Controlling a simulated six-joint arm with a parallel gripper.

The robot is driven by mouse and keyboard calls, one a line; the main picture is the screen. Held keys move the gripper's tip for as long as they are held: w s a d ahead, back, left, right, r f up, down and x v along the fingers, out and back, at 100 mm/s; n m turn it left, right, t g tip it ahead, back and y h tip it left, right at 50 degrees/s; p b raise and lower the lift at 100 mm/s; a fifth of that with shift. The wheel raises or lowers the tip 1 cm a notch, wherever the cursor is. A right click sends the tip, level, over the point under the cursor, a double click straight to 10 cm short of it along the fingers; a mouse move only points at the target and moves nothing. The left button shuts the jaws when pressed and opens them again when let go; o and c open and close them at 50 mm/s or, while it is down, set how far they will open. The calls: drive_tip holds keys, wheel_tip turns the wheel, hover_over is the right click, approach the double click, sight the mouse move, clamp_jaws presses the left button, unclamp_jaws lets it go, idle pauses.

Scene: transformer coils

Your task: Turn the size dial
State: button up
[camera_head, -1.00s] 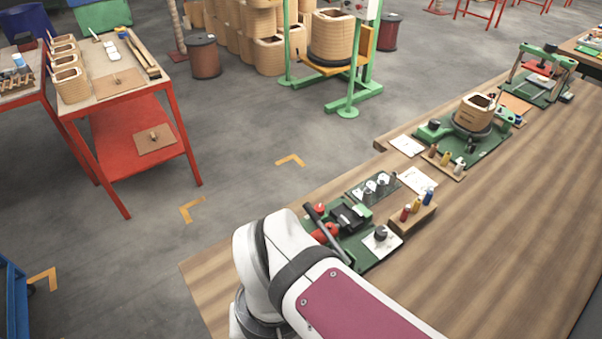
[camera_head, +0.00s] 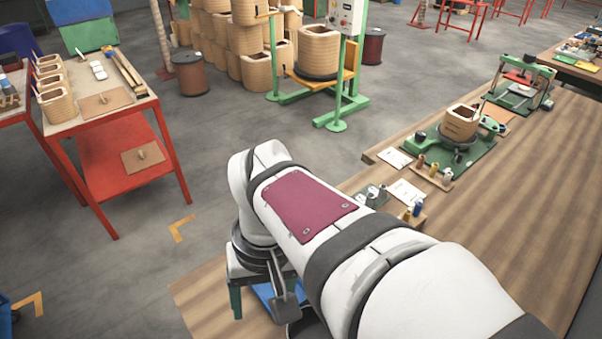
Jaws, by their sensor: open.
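My gripper (camera_head: 264,298) hangs below my wrist at the near left corner of the wooden bench (camera_head: 205,290). Its teal fingers point down and stand apart. Something blue (camera_head: 268,297) shows on the bench behind and between them; I cannot tell whether they touch it. The green fixture with a black knob on a white plate, which may be the size dial, is hidden behind my arm. The dial itself does not show now.
A dark tray of small parts (camera_head: 372,196) peeks out past my arm, by a white card (camera_head: 406,191). Farther along stands a green station with a wound coil (camera_head: 461,122). The bench's right side is clear. A red table (camera_head: 105,160) stands on the left.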

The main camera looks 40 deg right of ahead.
drive_tip(key=w+d+f+n, duration=0.1)
drive_tip(key=w+d, duration=0.3)
drive_tip(key=d, duration=0.6)
drive_tip(key=w+d, duration=0.4)
drive_tip(key=d, duration=0.5)
drive_tip(key=s+d+f+n+h, duration=0.1)
drive_tip(key=s+d+f, duration=0.1)
drive_tip(key=d, duration=0.5)
drive_tip(key=s+d+f, duration=0.1)
drive_tip(key=d+f, duration=0.2)
drive_tip(key=d, duration=0.5)
wheel_tip(320, 180, down, 15)
drive_tip(key=shift+s+r, duration=0.15)
drive_tip(key=shift+f, duration=0.35)
clamp_jaws()
